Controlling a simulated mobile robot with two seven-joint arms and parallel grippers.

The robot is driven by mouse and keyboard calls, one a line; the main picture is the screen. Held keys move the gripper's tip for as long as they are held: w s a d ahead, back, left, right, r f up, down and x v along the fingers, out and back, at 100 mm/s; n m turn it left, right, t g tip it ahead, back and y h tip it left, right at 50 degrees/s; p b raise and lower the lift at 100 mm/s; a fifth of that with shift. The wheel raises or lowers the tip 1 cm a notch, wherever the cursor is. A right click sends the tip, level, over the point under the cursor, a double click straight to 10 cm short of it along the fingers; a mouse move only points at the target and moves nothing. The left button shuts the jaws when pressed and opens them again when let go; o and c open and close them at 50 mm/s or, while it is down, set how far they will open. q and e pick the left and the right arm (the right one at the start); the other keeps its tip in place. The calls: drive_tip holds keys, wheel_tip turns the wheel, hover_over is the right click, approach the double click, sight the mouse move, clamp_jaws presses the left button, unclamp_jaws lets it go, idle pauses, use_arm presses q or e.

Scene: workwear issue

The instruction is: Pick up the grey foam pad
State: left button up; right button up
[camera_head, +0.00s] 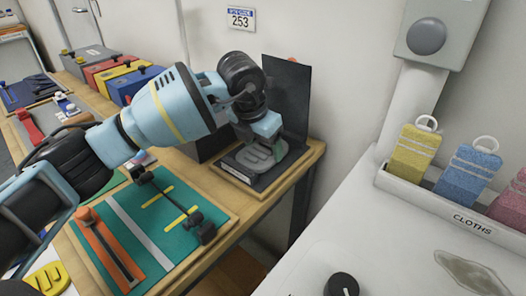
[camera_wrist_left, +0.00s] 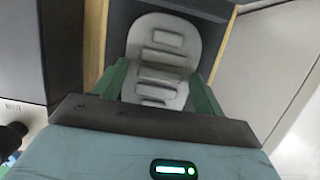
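The grey foam pad (camera_head: 262,157) has rounded ends and raised bars. It lies at a dark board with a wooden edge (camera_head: 236,171), near the bench's far right end; I cannot tell whether it is lifted. My left gripper (camera_head: 268,140) points down over it. In the left wrist view, the pad (camera_wrist_left: 165,40) lies between the green fingers of the left gripper (camera_wrist_left: 160,75), one along each side. The pad fills nearly the whole gap. I cannot tell whether the fingers press on it. My right gripper is not in view.
A dark upright panel (camera_head: 288,95) stands right behind the pad. A green board with a black-handled tool (camera_head: 178,212) lies left of it. Coloured boxes (camera_head: 118,75) line the back. A white surface with a cloths rack (camera_head: 440,203) is at the right.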

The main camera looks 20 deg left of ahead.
use_arm(q)
drive_tip(key=shift+c, duration=1.3)
drive_tip(key=shift+r, duration=0.15)
drive_tip(key=shift+r, duration=0.25)
wheel_tip(320, 180, up, 27)
drive_tip(key=p, duration=0.2)
drive_tip(key=shift+p, duration=0.3)
